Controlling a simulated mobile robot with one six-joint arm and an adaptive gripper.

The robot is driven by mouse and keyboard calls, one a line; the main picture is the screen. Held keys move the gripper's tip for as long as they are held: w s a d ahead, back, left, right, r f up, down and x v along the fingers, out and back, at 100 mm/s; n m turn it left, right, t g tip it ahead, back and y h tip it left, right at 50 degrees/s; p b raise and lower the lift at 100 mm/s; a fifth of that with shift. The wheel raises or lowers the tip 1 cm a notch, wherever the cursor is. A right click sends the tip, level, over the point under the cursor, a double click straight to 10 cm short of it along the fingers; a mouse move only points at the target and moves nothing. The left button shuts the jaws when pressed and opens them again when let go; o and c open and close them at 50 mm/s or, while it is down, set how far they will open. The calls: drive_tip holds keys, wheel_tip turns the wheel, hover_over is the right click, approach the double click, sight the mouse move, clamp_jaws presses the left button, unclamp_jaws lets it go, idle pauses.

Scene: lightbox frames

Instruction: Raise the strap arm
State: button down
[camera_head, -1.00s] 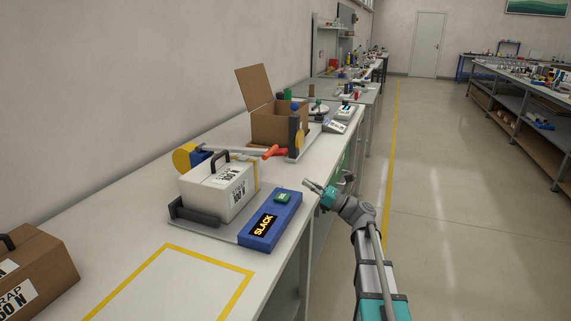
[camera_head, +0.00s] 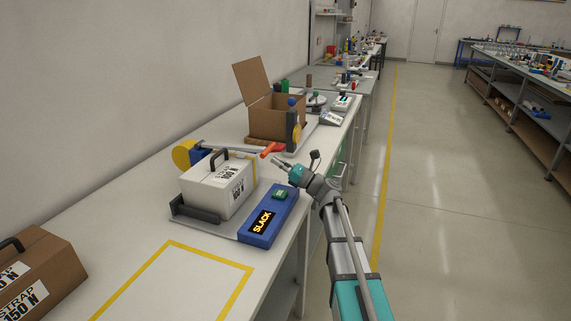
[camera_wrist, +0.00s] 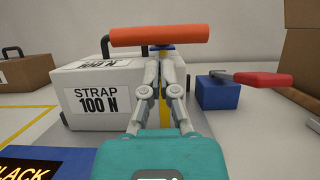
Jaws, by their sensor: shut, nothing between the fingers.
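The strap arm is a grey bar (camera_head: 228,149) running from a blue block with a yellow disc (camera_head: 184,154) to an orange handle (camera_head: 271,150). It passes behind the white box labelled STRAP 100 N (camera_head: 215,190). A yellow strap (camera_head: 254,173) runs over the box's right end. My gripper (camera_head: 279,161) is just in front of the orange handle, at the box's right. In the wrist view, the shut, empty fingertips (camera_wrist: 161,58) point at the underside of the orange handle (camera_wrist: 160,35). I cannot tell whether they touch it.
A blue display unit (camera_head: 268,217) reads SLACK. A brown box labelled STRAP 150 N (camera_head: 38,270) stands at the lower left. An open cardboard box (camera_head: 277,119) is behind the handle. The yellow-taped rectangle (camera_head: 170,242) on the bench is empty.

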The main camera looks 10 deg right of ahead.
drive_tip(key=shift+w+a+r+p, duration=0.1)
drive_tip(key=shift+a+r+p, duration=0.1)
drive_tip(key=shift+r+p, duration=0.45)
drive_tip(key=shift+w+a+r+p, duration=0.1)
drive_tip(key=shift+a+r+p, duration=0.1)
drive_tip(key=shift+r+p, duration=0.4)
drive_tip(key=shift+r, duration=0.15)
drive_tip(key=shift+a+r+p, duration=0.25)
drive_tip(key=shift+r+p, duration=0.35)
drive_tip(key=shift+p, duration=0.1)
idle(0.4)
